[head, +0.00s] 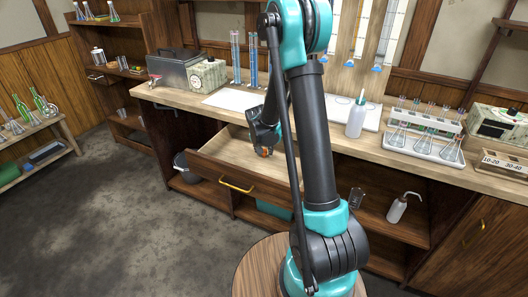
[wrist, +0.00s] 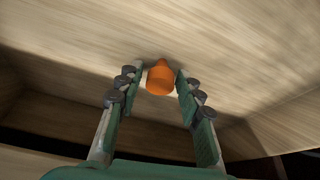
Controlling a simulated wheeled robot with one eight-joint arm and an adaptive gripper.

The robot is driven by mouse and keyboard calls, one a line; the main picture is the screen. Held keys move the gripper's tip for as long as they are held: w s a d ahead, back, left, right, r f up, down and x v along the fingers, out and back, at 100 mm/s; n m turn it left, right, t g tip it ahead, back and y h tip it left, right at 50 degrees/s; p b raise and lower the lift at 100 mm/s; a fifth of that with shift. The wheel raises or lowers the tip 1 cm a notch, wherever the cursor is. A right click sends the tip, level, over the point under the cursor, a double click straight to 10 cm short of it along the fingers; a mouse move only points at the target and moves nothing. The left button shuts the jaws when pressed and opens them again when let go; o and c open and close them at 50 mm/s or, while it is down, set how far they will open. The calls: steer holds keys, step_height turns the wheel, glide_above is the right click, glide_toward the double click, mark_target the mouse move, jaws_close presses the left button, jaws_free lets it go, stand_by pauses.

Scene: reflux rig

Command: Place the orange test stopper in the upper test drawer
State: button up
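The orange test stopper (wrist: 160,79) is between the fingertips of my gripper (wrist: 161,72) in the wrist view, its narrower end pointing away from the camera. The pale wooden drawer floor (wrist: 250,50) fills much of the wrist view. I cannot tell whether the stopper touches it.
The drawer has a brass handle (head: 238,186) on its front and sits below the bench top (head: 300,118). A white squeeze bottle (head: 356,118) and a glassware rack (head: 425,138) stand on the bench. A round wooden stool or table top (head: 252,272) is at the front.

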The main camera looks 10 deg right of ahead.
steer(key=shift+o, duration=0.2)
steer(key=v, duration=1.2)
steer(key=shift+r, duration=0.15)
stand_by(1.1)
